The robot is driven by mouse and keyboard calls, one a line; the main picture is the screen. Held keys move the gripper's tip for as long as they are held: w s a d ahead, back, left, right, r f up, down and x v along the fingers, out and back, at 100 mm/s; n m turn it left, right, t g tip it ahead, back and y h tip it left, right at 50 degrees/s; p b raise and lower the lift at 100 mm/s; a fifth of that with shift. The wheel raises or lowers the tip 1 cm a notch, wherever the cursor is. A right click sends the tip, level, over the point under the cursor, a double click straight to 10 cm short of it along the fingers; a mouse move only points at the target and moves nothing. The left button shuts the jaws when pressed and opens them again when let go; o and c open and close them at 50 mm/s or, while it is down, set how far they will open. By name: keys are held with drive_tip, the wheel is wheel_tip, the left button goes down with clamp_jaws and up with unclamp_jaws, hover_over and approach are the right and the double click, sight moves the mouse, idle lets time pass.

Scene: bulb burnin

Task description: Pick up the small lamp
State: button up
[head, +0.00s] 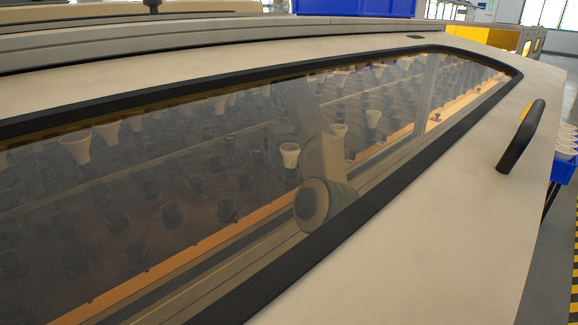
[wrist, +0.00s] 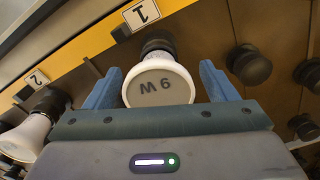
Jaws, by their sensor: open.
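A white lamp (wrist: 158,85) marked "9 W" shows face-on in the wrist view, its neck in a black socket (wrist: 157,45) beside the plate numbered 1. My gripper (wrist: 160,76) is open, with one blue finger on each side of this lamp. The left finger looks very near the lamp's rim; I cannot tell whether it touches. The right finger has a small gap. A second white lamp (wrist: 27,132) sits to the left in a socket by the plate numbered 2, partly hidden by my gripper. In the head view, my gripper's fingers cannot be made out through the dark window.
Empty black sockets (wrist: 248,64) lie to the right in the wrist view. In the head view, a black-framed window (head: 215,150) covers rows of sockets and several white lamps (head: 373,118). A black handle (head: 520,140) stands on the cabinet's right side.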

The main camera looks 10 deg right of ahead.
drive_tip(key=c, duration=1.1)
